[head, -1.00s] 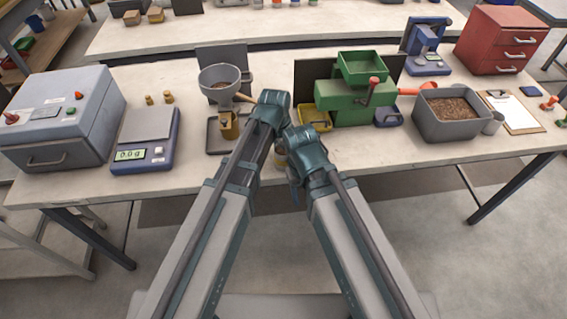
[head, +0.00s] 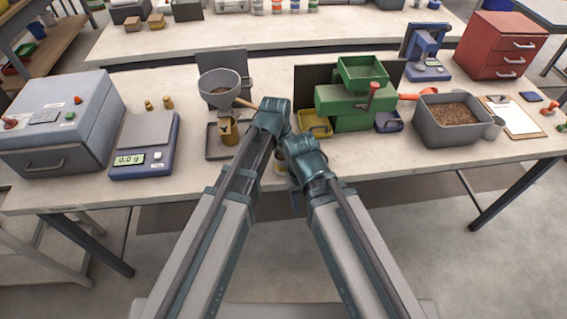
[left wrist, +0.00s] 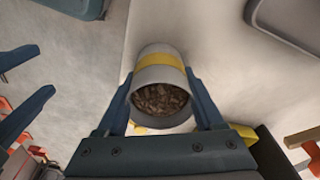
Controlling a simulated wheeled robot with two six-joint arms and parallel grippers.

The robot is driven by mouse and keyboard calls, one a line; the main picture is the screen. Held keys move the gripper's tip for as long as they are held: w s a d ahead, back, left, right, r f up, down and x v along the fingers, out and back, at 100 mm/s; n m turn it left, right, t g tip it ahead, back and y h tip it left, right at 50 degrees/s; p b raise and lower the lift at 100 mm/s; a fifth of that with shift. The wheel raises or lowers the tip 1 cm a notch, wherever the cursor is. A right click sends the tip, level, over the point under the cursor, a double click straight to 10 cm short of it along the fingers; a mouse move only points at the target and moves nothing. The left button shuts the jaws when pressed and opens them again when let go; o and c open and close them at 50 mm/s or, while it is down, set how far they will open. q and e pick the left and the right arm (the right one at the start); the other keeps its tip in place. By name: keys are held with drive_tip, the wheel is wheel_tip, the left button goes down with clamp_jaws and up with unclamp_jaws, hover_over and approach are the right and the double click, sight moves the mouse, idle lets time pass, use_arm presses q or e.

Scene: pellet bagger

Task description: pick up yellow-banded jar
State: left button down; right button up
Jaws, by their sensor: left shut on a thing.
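The yellow-banded jar (left wrist: 160,72) is a light grey pot with a yellow band and brown pellets in its open mouth. In the left wrist view it sits between the two fingers of my left gripper (left wrist: 158,100), which is shut on it. In the head view only a sliver of the jar (head: 281,167) shows between my arms near the bench's front edge. I cannot tell whether it touches the bench. Two dark blue, spread fingers of my right gripper (left wrist: 22,86) show at the left of the wrist view, apart from the jar. In the head view my arms hide most of both grippers.
On the bench (head: 385,166) stand a scale (head: 145,145), a grey funnel (head: 220,84) over a tray, a green machine (head: 343,103), and a grey bin (head: 447,132) of pellets. A grey control box (head: 60,120) is at left, red drawers (head: 500,45) at right.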

use_arm(q)
drive_tip(key=shift+r, duration=0.1)
wheel_tip(320, 180, up, 10)
drive_tip(key=p, duration=1)
